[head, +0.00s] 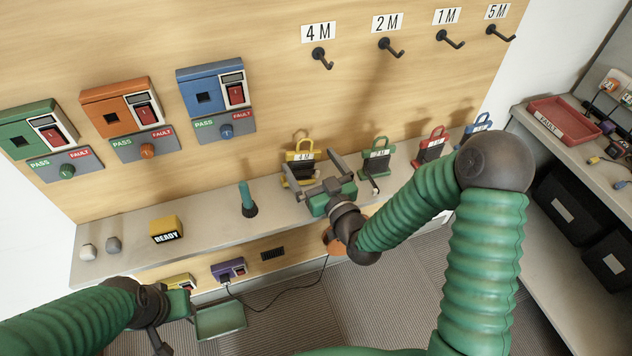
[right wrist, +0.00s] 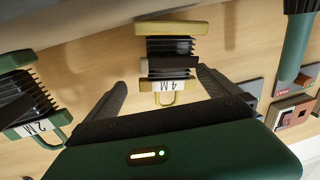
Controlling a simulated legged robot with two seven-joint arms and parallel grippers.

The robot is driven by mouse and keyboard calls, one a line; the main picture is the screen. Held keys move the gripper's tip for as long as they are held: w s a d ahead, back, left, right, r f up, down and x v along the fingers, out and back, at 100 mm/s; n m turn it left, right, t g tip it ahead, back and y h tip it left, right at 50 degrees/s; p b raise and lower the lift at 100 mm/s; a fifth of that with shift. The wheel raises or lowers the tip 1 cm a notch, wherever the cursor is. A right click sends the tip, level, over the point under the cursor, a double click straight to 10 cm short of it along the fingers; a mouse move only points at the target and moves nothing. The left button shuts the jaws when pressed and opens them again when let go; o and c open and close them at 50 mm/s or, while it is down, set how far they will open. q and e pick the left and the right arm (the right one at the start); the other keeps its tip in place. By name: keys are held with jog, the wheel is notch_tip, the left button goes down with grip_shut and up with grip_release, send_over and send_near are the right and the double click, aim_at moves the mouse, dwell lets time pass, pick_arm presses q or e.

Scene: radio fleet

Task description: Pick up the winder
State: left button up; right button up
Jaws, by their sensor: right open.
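The yellow winder (head: 301,172), labelled 4 M, stands on the grey shelf against the wooden panel. It also shows in the right wrist view (right wrist: 170,50), with its black ribbed middle and its handle. My right gripper (head: 309,166) is open in front of it. In the right wrist view the two dark fingers (right wrist: 162,80) lie either side of the winder, with gaps; whether they touch it cannot be told. A green winder (head: 376,161) labelled 2 M, a red winder (head: 430,150) and a blue winder (head: 479,126) stand further right. My left gripper (head: 175,322) is low at the left; its opening is unclear.
Black hooks (head: 322,58) sit under length labels on the panel. Coloured switch boxes (head: 210,92) are mounted at left. A green brush-like tool (head: 247,200) and yellow READY block (head: 166,229) stand on the shelf. A red FAULT tray (head: 563,122) is on the right bench.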

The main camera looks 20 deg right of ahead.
jog(key=shift+w+f, duration=0.1)
jog(key=shift+w, duration=0.35)
jog(key=shift+w+d, duration=0.1)
jog(key=shift+d, duration=0.1)
jog(key=shift+d+f, duration=0.1)
jog(key=shift+d, duration=0.4)
jog(key=shift+c, duration=1.9)
jog(key=shift+a, duration=0.4)
jog(key=c, duration=1.1)
pick_arm(q)
jog(key=shift+d, duration=0.4)
pick_arm(e)
jog(key=shift+d, duration=0.15)
pick_arm(q)
jog(key=shift+d+r, duration=0.1)
pick_arm(e)
jog(key=shift+d, duration=0.1)
